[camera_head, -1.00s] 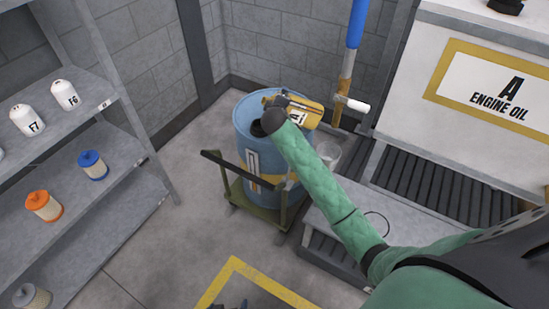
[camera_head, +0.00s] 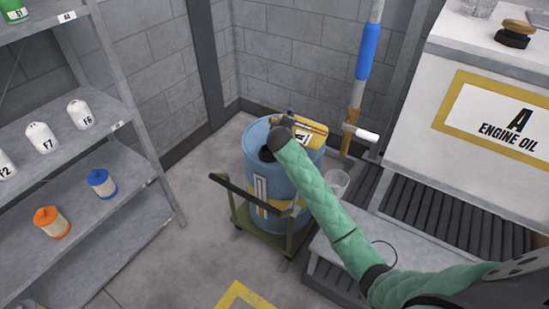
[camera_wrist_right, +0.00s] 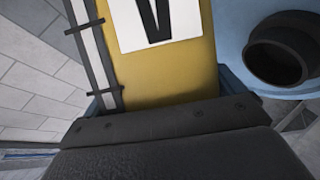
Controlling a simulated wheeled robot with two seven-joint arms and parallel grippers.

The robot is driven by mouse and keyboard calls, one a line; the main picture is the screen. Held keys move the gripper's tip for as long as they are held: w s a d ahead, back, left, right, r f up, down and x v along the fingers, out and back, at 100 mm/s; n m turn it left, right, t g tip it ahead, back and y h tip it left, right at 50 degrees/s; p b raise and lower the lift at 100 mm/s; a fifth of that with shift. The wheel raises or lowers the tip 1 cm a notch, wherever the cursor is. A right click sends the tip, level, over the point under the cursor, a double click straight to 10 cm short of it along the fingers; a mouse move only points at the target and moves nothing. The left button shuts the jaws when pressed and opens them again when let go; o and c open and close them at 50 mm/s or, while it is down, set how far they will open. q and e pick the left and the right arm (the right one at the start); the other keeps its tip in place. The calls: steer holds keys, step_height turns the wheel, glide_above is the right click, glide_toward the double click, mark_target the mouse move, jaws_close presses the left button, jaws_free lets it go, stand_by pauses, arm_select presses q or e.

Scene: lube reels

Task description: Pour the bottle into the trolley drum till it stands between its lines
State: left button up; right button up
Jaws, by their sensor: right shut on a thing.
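A blue drum (camera_head: 284,186) stands on a green trolley (camera_head: 262,229); a pale upright strip (camera_head: 261,187) and a yellow band mark its side. The level in the strip is too small to read. My right gripper (camera_head: 291,121) is shut on a yellow bottle (camera_head: 309,138) above the drum's top; the bottle lies tilted far over. In the right wrist view, the yellow bottle (camera_wrist_right: 165,70) with a white label fills the middle, beside the drum's dark round opening (camera_wrist_right: 284,50). The bottle's mouth and any flow are hidden. My left gripper is not in view.
At right are a white engine oil cabinet (camera_head: 490,110) and a dark grating (camera_head: 440,215). A post with a blue sleeve (camera_head: 369,55) and a clear container (camera_head: 337,183) are close to the drum. Floor left of the trolley is clear.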

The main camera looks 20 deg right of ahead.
stand_by(0.3)
steer(key=shift+s+p, duration=0.7)
steer(key=shift+p, duration=0.15)
steer(key=shift+s+f+n+h+p, duration=0.15)
steer(key=shift+s+f+n+p, duration=0.05)
steer(key=shift+s+p, duration=0.25)
steer(key=shift+s+f+n+h+p, duration=0.15)
steer(key=shift+s+f+n+p, duration=0.05)
steer(key=shift+s+p, duration=0.2)
steer(key=shift+s+f+g, duration=0.3)
steer(key=shift+s+g, duration=0.1)
steer(key=shift+w, duration=0.1)
steer(key=shift+w+d, duration=0.1)
steer(key=shift+w, duration=1.75)
